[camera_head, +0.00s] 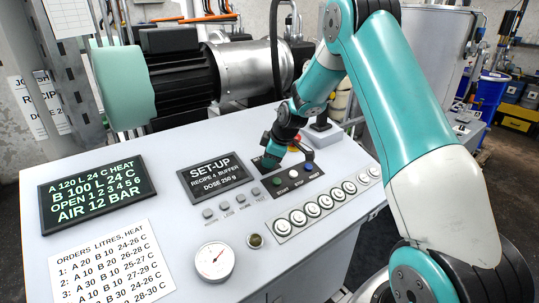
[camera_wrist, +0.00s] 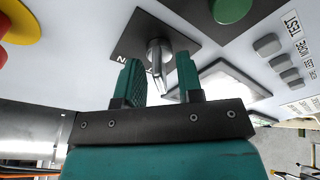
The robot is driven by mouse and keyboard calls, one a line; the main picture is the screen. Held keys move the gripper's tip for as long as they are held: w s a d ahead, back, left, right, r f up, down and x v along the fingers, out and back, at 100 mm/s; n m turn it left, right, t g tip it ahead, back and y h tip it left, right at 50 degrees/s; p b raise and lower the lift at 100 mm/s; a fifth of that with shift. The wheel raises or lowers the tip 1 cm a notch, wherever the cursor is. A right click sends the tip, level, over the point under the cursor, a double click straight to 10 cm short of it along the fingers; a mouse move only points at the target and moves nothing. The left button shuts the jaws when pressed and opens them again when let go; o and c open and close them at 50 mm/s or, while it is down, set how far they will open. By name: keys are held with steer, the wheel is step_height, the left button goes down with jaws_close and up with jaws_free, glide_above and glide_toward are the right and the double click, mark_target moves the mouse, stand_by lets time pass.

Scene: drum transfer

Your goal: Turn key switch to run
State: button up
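The key switch (camera_wrist: 158,50) is a grey metal knob on a square black plate (camera_wrist: 178,42) in the wrist view. Part of a white label shows on the plate, mostly hidden by a finger. My gripper (camera_wrist: 159,66) has its two teal fingers apart, one on each side of the knob, with visible gaps between. In the head view my gripper (camera_head: 271,150) is down at the panel behind the button row and hides the key switch.
A red emergency button with a yellow collar (camera_wrist: 22,20) is near the switch. A green button (camera_wrist: 230,8) lies on its other side. START, STOP and RESET buttons (camera_head: 294,174) and a row of white knobs (camera_head: 312,209) are in front of my gripper. A gauge (camera_head: 214,261) is at the front.

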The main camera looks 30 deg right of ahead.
steer(key=shift+f, duration=0.15)
jaws_close()
